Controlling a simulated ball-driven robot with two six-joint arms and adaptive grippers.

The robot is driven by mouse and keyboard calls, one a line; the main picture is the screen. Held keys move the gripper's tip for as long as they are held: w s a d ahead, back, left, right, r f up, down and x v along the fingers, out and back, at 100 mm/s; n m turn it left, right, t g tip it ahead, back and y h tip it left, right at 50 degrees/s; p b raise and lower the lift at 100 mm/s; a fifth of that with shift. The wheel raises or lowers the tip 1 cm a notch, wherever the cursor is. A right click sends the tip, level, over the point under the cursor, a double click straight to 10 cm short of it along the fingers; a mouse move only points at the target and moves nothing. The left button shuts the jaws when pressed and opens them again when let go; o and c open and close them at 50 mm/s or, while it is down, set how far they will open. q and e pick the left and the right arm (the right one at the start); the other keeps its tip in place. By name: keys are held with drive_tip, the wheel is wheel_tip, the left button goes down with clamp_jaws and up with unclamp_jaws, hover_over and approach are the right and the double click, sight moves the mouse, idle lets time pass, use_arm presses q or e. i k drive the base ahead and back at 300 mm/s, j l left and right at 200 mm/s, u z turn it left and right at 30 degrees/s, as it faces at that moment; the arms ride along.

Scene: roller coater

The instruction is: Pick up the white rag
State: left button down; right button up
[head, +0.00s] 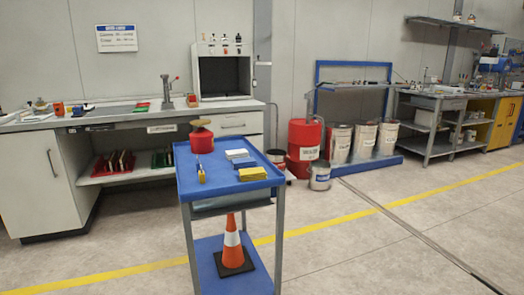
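A small stack of folded rags lies on the blue top of a cart (221,186) in front of me. The white rag (237,154) is at the back, a blue rag (244,163) is just in front of it, and a yellow rag (253,174) is nearest the cart's right front. The white rag looks flat and uncovered. Neither of my grippers shows in the head view.
On the cart, a red can (202,140) and a yellow-handled tool (201,174) stand left of the rags. An orange cone (233,245) is on the lower shelf. A workbench (130,116) stands behind. Open floor (400,235) lies to the right.

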sight(241, 153)
drive_tip(key=i+l+z, duration=0.2)
drive_tip(key=i+z, duration=0.55)
drive_tip(key=i, duration=0.15)
drive_tip(key=i+z, duration=0.4)
drive_tip(key=i+l+u, duration=0.2)
drive_tip(key=i, duration=0.3)
drive_tip(key=i+u, duration=0.25)
drive_tip(key=i, duration=0.25)
drive_tip(key=i+u, duration=0.15)
drive_tip(key=u, duration=0.25)
drive_tip(key=i+l+u, duration=0.1)
drive_tip(key=u, duration=0.35)
drive_tip(key=i+l+u, duration=0.1)
drive_tip(key=u, duration=0.3)
drive_tip(key=i+l+u, duration=0.1)
drive_tip(key=u, duration=0.3)
